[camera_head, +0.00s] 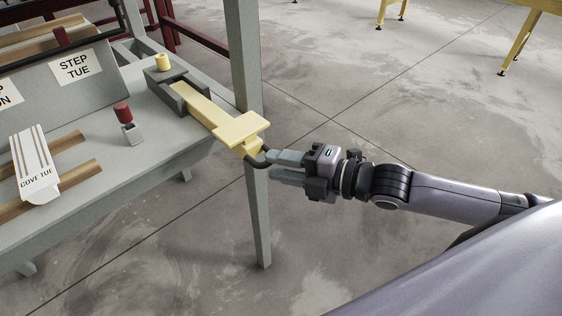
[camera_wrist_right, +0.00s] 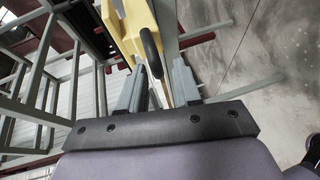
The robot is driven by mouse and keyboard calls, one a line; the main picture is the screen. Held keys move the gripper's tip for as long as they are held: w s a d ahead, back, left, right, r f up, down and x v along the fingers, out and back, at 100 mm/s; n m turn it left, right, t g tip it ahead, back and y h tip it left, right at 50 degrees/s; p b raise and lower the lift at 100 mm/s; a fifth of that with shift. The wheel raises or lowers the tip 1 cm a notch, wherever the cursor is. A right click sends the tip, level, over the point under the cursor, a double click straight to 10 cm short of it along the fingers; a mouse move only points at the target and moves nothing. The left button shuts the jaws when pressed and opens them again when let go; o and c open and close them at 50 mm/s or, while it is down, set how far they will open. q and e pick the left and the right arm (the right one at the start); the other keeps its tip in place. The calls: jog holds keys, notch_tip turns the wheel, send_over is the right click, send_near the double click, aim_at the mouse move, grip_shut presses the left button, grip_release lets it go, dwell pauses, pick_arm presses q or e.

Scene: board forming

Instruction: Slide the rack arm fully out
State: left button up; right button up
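The yellow rack arm (camera_head: 205,108) runs from a dark grey guide block (camera_head: 166,83) on the bench out past the bench's right edge. Its outer end carries a wider yellow plate (camera_head: 241,129) and a dark curved handle (camera_head: 255,161). My right gripper (camera_head: 271,167) is at the handle, with its fingers apart. In the right wrist view, the handle (camera_wrist_right: 151,52) reaches down toward the gap between the spread fingertips (camera_wrist_right: 157,70); whether either finger touches it I cannot tell. The rack arm's yellow end (camera_wrist_right: 128,28) shows above. My left gripper is not in view.
A grey post (camera_head: 247,60) stands close by the rack arm and my right gripper. On the bench (camera_head: 106,135) are a red-knobbed lever (camera_head: 122,113), a "STEP TUE" sign (camera_head: 75,68) and a "COVE TUE" piece (camera_head: 36,165).

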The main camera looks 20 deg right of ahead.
jog(key=shift+r, duration=0.1)
jog(key=v, duration=0.7)
jog(key=shift+b, duration=0.3)
dwell(0.3)
jog(key=shift+s+d, duration=0.1)
dwell(0.5)
jog(key=s+f+m+h, duration=0.4)
jog(key=s+f+m, duration=0.1)
jog(key=f+m, duration=0.6)
jog(key=s+a+f+m+g+h+p, duration=0.1)
jog(key=s+f+m+h, duration=0.3)
jog(key=f+m, duration=0.8)
jog(key=shift+s+a+f+h, duration=0.35)
jog(key=shift+s+f, duration=0.1)
jog(key=shift+s, duration=0.1)
